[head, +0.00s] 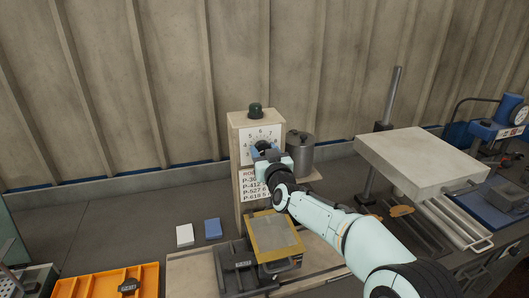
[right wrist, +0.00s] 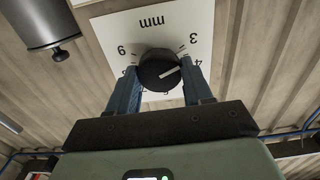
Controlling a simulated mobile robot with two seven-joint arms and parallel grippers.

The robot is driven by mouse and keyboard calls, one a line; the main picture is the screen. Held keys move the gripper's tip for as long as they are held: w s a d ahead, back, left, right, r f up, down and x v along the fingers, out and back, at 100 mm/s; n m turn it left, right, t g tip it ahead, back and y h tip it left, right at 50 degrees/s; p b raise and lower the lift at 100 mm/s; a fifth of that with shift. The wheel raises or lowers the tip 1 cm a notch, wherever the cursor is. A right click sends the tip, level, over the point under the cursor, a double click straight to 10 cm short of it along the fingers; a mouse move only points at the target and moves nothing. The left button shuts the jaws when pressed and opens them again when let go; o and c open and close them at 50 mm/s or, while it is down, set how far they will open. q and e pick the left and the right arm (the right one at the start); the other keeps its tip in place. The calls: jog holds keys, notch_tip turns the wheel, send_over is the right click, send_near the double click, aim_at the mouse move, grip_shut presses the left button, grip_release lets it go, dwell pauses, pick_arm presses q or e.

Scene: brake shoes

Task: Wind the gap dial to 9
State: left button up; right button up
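The gap dial is a black knob (right wrist: 160,70) on a white numbered plate (head: 274,132) on the front of a tan upright box (head: 239,160). In the right wrist view the plate is upside down, with "mm", 3, 4 and 9 showing. The knob's white pointer line points at about 4. My right gripper (head: 264,147) is at the dial in the head view. In the right wrist view its blue fingers (right wrist: 159,72) stand on both sides of the knob and appear to touch it. The gripper partly covers the dial in the head view. My left gripper is not in view.
A grey metal canister (head: 300,158) stands right of the box. A list card (head: 254,186) is below the dial. A yellow-framed block (head: 275,236), an orange tray (head: 100,285) and white and blue small blocks (head: 213,228) lie in front. A raised pale plate (head: 420,158) stands at right.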

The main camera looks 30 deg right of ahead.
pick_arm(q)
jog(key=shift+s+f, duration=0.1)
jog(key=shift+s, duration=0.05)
pick_arm(e)
jog(key=n+b, duration=1.1)
jog(key=n, duration=1.9)
jog(key=shift+f, duration=0.1)
jog(key=shift+m+b, duration=0.35)
jog(key=shift+m, duration=0.25)
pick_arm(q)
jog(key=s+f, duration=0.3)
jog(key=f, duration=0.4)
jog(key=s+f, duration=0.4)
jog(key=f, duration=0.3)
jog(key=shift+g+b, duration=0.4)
pick_arm(e)
jog(key=shift+m, duration=1.5)
